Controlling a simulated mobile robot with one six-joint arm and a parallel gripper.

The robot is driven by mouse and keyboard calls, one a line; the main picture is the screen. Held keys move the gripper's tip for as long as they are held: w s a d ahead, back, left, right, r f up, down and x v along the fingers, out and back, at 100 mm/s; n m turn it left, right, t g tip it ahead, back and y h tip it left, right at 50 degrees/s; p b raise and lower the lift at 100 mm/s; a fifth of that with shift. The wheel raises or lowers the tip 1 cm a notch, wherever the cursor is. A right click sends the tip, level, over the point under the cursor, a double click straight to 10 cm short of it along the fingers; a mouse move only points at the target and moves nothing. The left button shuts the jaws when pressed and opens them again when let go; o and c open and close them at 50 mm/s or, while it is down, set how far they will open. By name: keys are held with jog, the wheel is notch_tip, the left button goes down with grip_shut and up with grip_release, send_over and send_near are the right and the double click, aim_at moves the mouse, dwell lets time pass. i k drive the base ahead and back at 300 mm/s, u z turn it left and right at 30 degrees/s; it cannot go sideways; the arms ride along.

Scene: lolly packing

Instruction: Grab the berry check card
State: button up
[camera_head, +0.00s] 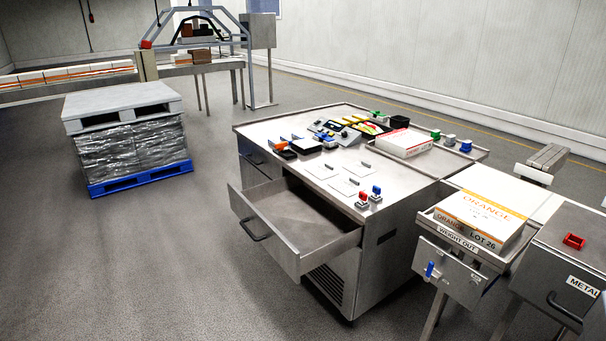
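Several white cards lie flat on the steel worktable (265,127): one card (321,172) at the left, one card (343,186) nearer the front and another (357,171) behind it. Small dark grey pieces sit on or beside them. Any print on the cards is too small to read, so I cannot tell which, if any, is the berry check card. My gripper is not in view.
An empty drawer (290,216) stands pulled out from the table's front. Red and blue stamp-like items (369,197) stand near the cards. An orange-labelled box (480,216) sits at the right. A wrapped pallet stack (133,148) stands left; floor between is clear.

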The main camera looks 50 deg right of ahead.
aim_at(322, 172)
jog(key=u, duration=0.75)
jog(key=k, duration=1.05)
jog(key=z, duration=1.4)
jog(key=i, duration=0.95)
jog(key=u, duration=0.15)
